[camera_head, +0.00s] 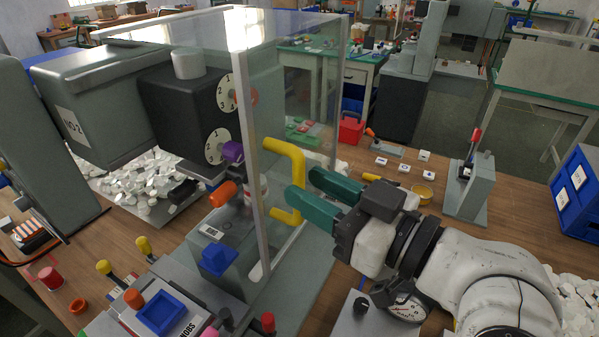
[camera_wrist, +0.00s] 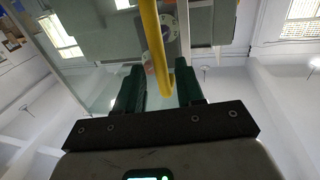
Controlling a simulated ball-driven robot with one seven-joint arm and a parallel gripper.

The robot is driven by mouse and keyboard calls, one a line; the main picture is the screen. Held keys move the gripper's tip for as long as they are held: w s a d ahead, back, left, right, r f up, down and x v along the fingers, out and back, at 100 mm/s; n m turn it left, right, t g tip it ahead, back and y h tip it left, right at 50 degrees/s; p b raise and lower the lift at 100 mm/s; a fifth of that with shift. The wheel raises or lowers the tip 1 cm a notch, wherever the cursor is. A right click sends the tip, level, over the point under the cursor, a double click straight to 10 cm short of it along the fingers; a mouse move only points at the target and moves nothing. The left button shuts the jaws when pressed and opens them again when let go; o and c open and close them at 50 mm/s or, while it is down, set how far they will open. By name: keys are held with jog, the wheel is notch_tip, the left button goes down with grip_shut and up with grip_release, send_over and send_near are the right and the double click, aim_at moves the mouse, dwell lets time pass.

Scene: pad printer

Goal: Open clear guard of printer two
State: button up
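Printer two (camera_head: 112,108), marked "NO 2", stands at the left in the head view, with a dark head block and two number dials. Its clear guard (camera_head: 225,30) has pale metal edges and encloses the space around the head block; it appears shut. A yellow C-shaped handle (camera_head: 298,165) sticks out from the guard's near edge. The handle (camera_wrist: 152,35) also shows in the wrist view. My gripper (camera_head: 302,183) has green fingers and is open at the handle. In the wrist view the handle's bar runs between the fingers (camera_wrist: 159,85), with gaps on both sides.
A control box with a blue tray (camera_head: 160,312) and coloured knobs stands at the front. A dial gauge (camera_head: 402,303) sits close below my wrist. A grey stand (camera_head: 470,187) and a blue bin (camera_head: 578,195) are at the right. Bare wooden bench lies between them.

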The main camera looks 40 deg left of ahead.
aim_at(303, 186)
jog(key=shift+s+a, duration=0.1)
jog(key=shift+a, duration=1.4)
grip_shut()
